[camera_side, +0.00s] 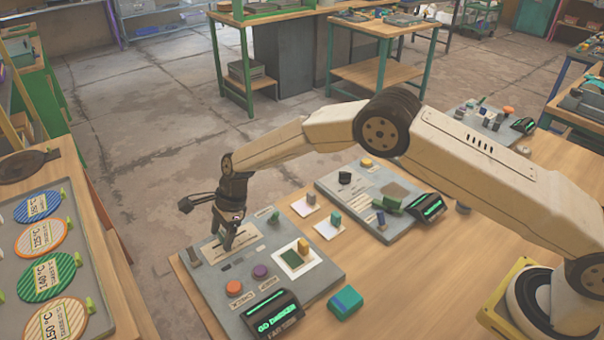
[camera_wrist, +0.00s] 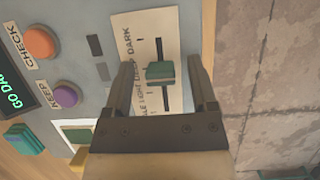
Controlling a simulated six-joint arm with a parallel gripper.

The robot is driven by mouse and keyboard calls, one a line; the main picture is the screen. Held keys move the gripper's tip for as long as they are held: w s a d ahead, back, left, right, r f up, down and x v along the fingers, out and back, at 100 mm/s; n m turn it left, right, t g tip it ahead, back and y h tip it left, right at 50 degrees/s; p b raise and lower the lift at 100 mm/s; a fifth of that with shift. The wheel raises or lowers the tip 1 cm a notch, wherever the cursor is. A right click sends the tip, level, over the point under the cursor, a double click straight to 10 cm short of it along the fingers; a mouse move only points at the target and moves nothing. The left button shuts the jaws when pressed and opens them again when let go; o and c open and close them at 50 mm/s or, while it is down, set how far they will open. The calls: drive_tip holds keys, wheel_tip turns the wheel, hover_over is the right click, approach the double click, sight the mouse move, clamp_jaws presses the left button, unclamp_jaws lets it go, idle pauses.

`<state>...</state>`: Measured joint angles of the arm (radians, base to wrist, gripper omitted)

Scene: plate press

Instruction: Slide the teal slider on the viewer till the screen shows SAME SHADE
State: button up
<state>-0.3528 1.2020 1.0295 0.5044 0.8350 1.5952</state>
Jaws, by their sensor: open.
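The teal slider (camera_wrist: 160,72) sits partway along a dark slot on a cream scale card (camera_wrist: 124,25) in the wrist view. The card reads pale, light, deep, dark, with dark at the top; the slider is beside about the deep mark. My gripper (camera_wrist: 161,82) is open, with one finger on each side of the slider and gaps visible. In the side view my gripper (camera_side: 229,243) points down at the viewer panel (camera_side: 215,290) and hides the slider. The viewer's screen (camera_side: 277,321) reads GO DARKER in green; part of it shows in the wrist view (camera_wrist: 14,92).
An orange CHECK button (camera_side: 234,287) and a purple KEEP button (camera_side: 260,271) are on the panel. A white frame (camera_side: 283,267) with a green patch is beside them. A teal block (camera_side: 345,302) lies on the table. A second panel (camera_side: 355,205) stands behind.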

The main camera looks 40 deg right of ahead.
clamp_jaws()
idle(1.5)
